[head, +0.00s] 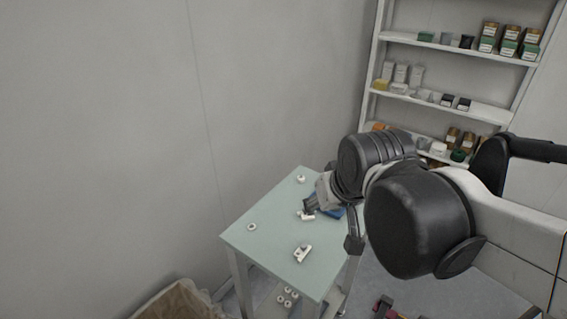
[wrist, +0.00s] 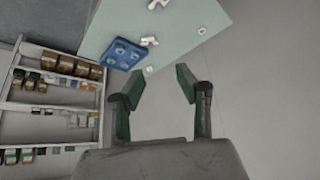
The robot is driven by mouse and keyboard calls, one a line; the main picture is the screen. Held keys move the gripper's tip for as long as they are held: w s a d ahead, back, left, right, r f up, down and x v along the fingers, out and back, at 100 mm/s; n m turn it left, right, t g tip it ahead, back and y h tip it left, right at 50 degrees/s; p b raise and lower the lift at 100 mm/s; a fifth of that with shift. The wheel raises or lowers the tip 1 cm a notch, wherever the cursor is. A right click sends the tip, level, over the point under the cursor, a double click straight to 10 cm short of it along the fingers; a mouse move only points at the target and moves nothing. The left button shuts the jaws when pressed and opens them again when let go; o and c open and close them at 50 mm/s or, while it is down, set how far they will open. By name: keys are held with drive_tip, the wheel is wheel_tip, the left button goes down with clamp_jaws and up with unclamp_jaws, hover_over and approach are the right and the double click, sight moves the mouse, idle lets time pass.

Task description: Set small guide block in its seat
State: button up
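My gripper (wrist: 160,78) is open, with nothing between its fingers in the wrist view. In the head view my gripper (head: 311,203) is over the far part of the table, partly hidden by my arm. A blue block with round sockets (wrist: 123,54) lies near the table edge; its blue edge (head: 337,211) shows beside my gripper in the head view. A small white part (wrist: 149,41) lies beside the blue block, apart from the fingers. A larger white part (head: 302,253) lies nearer the table's front. I cannot tell which white part is the small guide block.
The pale green table (head: 270,235) also holds white rings (head: 251,226) (head: 300,178). More white pieces (head: 286,296) sit under the tabletop. A stocked shelf (head: 455,100) stands behind at right. A cardboard box (head: 178,300) is on the floor at the front.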

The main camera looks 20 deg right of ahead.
drive_tip(key=s, duration=0.4)
drive_tip(key=shift+s+a+r, duration=0.1)
drive_tip(key=shift+a+r, duration=0.05)
drive_tip(key=shift+a, duration=0.2)
drive_tip(key=shift+o, duration=0.6)
drive_tip(key=shift+s+t, duration=0.3)
drive_tip(key=shift+s, duration=0.1)
drive_tip(key=shift+w, duration=0.15)
